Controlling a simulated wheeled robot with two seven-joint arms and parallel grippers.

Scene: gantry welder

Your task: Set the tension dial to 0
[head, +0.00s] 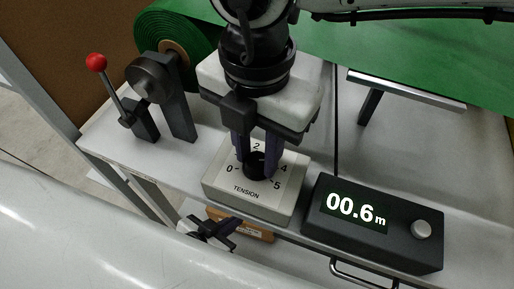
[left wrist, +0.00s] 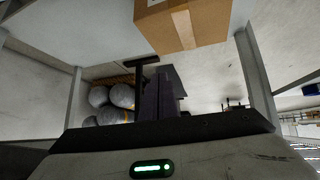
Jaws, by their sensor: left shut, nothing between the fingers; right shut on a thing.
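The tension dial box (head: 226,188) is pale, marked TENSION, with 0 at the left, 2 at the top and 4 and 5 at the right. Its dark round knob (head: 256,166) sits in the middle. My right gripper (head: 258,168) comes down from above, with its purple fingers shut on the knob from both sides. The fingers hide parts of the scale, and I cannot tell which number the knob points to. My left gripper (head: 232,226) is low in front of the table edge, shut and empty. Its closed fingers also show in the left wrist view (left wrist: 160,95).
A dark display box (head: 325,222) reading 00.6 m, with a pale knob (head: 421,229), stands right of the dial. A red-topped lever (head: 96,63) and a green roll (head: 160,28) are at the left. A cardboard box (head: 252,229) lies below the table edge.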

